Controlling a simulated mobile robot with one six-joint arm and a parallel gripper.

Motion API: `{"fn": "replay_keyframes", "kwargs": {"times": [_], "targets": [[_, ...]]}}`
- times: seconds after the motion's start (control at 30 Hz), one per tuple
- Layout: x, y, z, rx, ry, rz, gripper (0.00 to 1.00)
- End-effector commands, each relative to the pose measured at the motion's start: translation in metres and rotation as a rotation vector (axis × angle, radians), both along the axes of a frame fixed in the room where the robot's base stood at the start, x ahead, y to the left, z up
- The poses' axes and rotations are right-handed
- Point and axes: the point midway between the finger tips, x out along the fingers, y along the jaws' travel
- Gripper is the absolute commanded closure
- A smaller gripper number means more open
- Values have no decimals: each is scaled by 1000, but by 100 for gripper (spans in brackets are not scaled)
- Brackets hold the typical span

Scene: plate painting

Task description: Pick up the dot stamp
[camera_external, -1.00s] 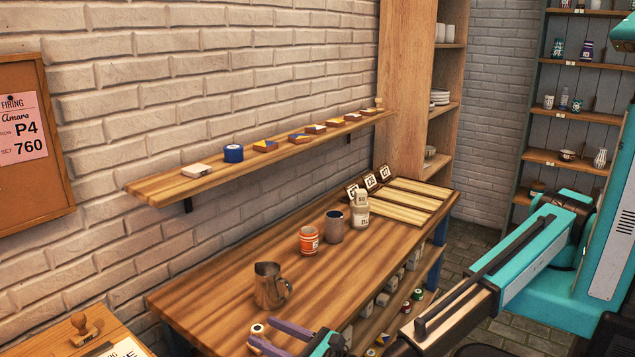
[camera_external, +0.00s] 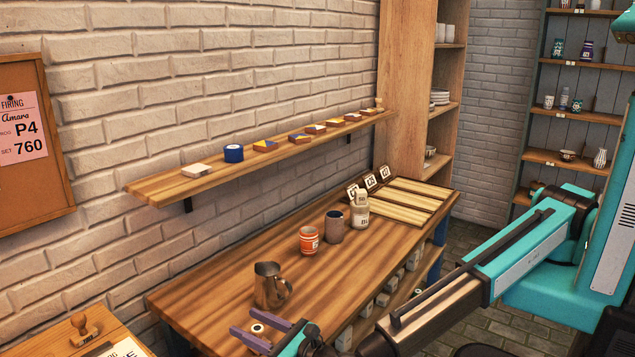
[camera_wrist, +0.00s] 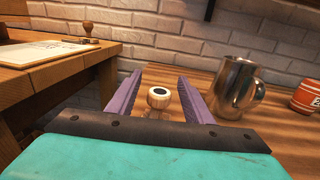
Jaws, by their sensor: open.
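A small pale stamp with a black dot on its round top, apparently the dot stamp (camera_wrist: 158,97), stands upright on the wooden workbench. It also shows at the bench's near end in the external view (camera_external: 258,329). My gripper (camera_wrist: 158,76) is open, with its purple fingers on either side of the stamp. In the external view my gripper (camera_external: 243,323) reaches in low from the right, its fingertips past the stamp. A gap shows between the stamp and each finger in the wrist view.
A metal pitcher (camera_wrist: 237,88) stands close to the right finger. An orange cup (camera_external: 309,240), a grey cup (camera_external: 334,226) and a white bottle (camera_external: 360,209) stand farther along the workbench (camera_external: 210,290). A side table with another stamp (camera_external: 84,326) is at left.

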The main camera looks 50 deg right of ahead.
Motion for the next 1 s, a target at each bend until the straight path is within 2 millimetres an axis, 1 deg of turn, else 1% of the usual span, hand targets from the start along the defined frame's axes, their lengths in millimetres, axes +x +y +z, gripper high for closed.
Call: {"fn": "replay_keyframes", "kwargs": {"times": [0.03, 0.1, 0.23, 0.77, 0.8, 0.87, 1.0], "targets": [[8, 2, 2, -1, 0, -1, 54], [14, 3, 1, -1, -1, 0, 54], [21, 3, 0, -1, -1, 1, 54], [21, 2, 0, -1, 0, 1, 54], [21, 2, 0, -1, 0, 1, 55], [21, 2, 0, -1, 0, 1, 65], [21, 2, 0, -1, 0, 1, 89]]}}
